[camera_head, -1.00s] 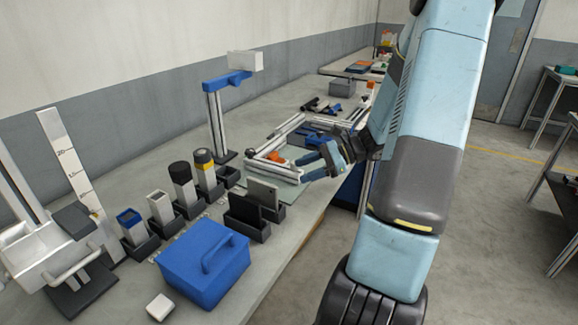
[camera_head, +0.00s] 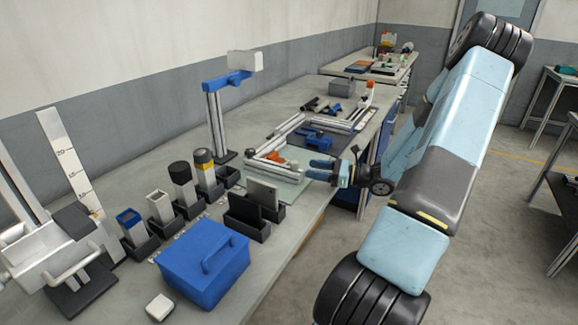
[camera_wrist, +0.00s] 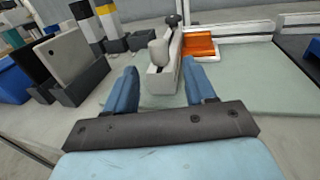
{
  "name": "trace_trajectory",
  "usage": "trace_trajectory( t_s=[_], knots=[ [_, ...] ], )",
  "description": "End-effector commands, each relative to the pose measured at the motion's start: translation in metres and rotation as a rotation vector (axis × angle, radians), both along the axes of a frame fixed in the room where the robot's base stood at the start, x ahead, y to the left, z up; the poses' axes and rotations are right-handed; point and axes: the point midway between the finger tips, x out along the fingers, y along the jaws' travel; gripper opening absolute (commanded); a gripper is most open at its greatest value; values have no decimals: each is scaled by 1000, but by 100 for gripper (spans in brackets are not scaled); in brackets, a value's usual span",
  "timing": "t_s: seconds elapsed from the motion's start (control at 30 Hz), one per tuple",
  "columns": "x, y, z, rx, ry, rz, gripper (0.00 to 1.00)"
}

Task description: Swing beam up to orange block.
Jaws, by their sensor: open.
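The beam (camera_head: 268,165) is a pale bar lying along the near side of a greenish plate; its near end shows in the wrist view (camera_wrist: 158,82). A grey upright tab (camera_wrist: 158,50) stands on it. The orange block (camera_head: 272,156) lies just beyond the beam, and in the wrist view it is right of it (camera_wrist: 200,46). A dark knob (camera_wrist: 172,20) marks the beam's far end. My gripper (camera_head: 309,169) is open at the beam's near end. In the wrist view its fingers (camera_wrist: 160,88) are either side of the beam's line; contact cannot be told.
A pale rail (camera_wrist: 235,32) runs behind the orange block. Dark holders with upright plates (camera_head: 247,210) and a blue box (camera_head: 205,264) stand nearer on the bench. A blue-armed post (camera_head: 216,118) rises at the back. The greenish plate (camera_wrist: 255,85) is bare right of my fingers.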

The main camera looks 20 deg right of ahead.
Motion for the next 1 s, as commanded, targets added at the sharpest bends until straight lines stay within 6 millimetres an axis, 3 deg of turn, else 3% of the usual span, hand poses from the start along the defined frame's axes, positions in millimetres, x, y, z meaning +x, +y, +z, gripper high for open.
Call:
trace_trajectory(
  t_s=[0.5, 1.0],
  knots=[
    [53, 63, 0, 0, 1, 1, 55],
    [61, 72, 0, -1, 1, 0, 54]
  ],
)
